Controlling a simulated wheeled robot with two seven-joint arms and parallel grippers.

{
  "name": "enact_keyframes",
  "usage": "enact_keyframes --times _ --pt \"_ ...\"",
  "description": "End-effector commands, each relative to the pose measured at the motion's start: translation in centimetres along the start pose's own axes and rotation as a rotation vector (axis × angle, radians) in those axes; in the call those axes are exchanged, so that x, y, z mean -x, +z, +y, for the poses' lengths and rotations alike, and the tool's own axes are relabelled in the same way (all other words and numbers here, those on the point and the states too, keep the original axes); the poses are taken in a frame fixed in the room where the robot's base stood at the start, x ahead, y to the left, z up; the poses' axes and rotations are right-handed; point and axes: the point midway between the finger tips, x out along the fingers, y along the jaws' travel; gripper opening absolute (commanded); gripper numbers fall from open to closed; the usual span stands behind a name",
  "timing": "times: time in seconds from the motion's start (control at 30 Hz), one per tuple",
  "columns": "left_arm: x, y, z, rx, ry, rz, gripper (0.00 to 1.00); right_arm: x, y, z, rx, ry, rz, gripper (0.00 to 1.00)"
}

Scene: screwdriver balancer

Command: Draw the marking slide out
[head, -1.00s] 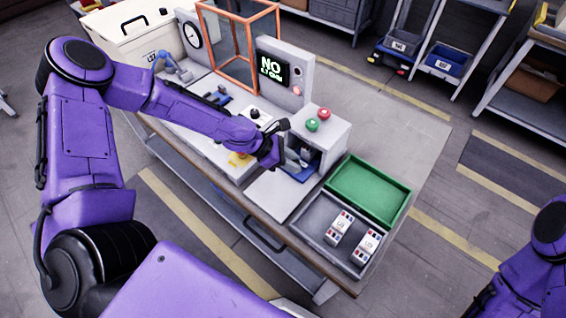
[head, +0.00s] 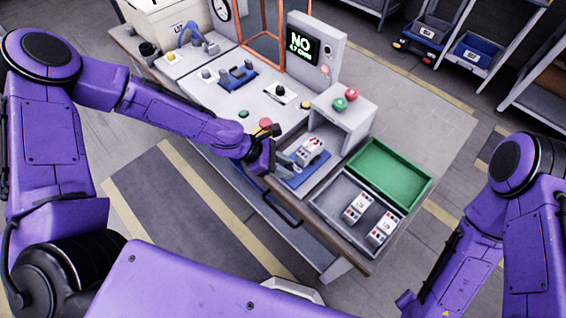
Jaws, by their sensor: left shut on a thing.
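A white block with dark and red marks (head: 309,150) sits on the slide, outside the box opening. My left gripper (head: 281,162) is at the slide's front left end and shut on it; the fingers partly hide the grip. My right arm shows at the right, with its gripper out of view.
A green tray (head: 391,169) and a grey tray (head: 325,204) with two white blocks (head: 358,206) lie right of the box. Red and green buttons (head: 345,98) top the box. A display panel (head: 318,60) stands behind. The bench's front edge is close to my left gripper.

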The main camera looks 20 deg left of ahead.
Motion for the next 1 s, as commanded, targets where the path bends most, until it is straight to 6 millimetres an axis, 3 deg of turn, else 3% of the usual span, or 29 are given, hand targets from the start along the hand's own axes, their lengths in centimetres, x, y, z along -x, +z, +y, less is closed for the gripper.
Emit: enact_keyframes --times 0.17,0.2,0.27,0.63,1.0 --pt "0.0 -0.2 -0.1 0.003 -0.001 0.002 0.00 0.0 0.0 0.0 0.000 0.000 0.000 0.54" --pt "0.1 -0.2 -0.1 0.003 -0.001 0.002 0.37 0.0 0.0 0.0 0.000 0.000 0.000 0.54" --pt "0.1 -0.2 -0.1 0.004 -0.002 0.002 0.54 0.0 0.0 0.0 0.000 0.000 0.000 0.54" --pt "0.8 -0.1 0.0 0.001 0.000 0.002 0.54 0.1 0.0 0.0 0.000 0.000 0.000 0.54" --pt "8.6 0.0 -0.1 0.001 0.004 -0.001 0.54 1.1 -0.5 0.1 0.000 0.000 0.000 0.54"
